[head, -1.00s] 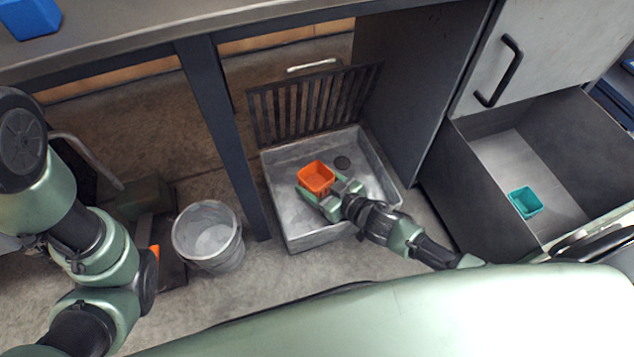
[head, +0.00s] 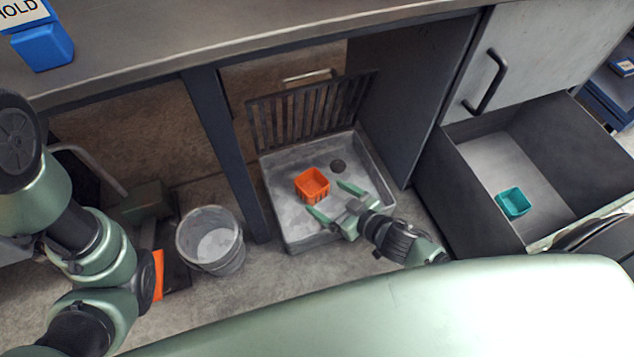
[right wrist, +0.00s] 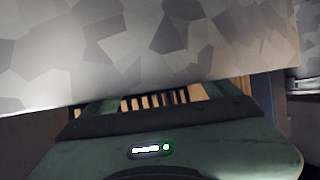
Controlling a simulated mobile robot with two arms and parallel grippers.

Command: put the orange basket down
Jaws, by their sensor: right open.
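The orange basket (head: 312,185) sits upright on the floor of a grey metal basin (head: 288,215) under the counter in the head view. My right gripper (head: 328,202) is open and empty, its two green fingers apart just to the lower right of the basket. A small gap seems to show between fingers and basket. The right wrist view shows mostly a mottled grey surface and my own gripper body, and the basket is hidden there. My left arm comes in at the left, and its gripper is not visible.
A slatted grate (head: 310,112) stands upright at the basin's back edge, with a dark drain hole (head: 338,166) near it. A grey bucket (head: 210,240) stands left of the basin. An open drawer (head: 555,190) at right holds a teal basket (head: 513,202).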

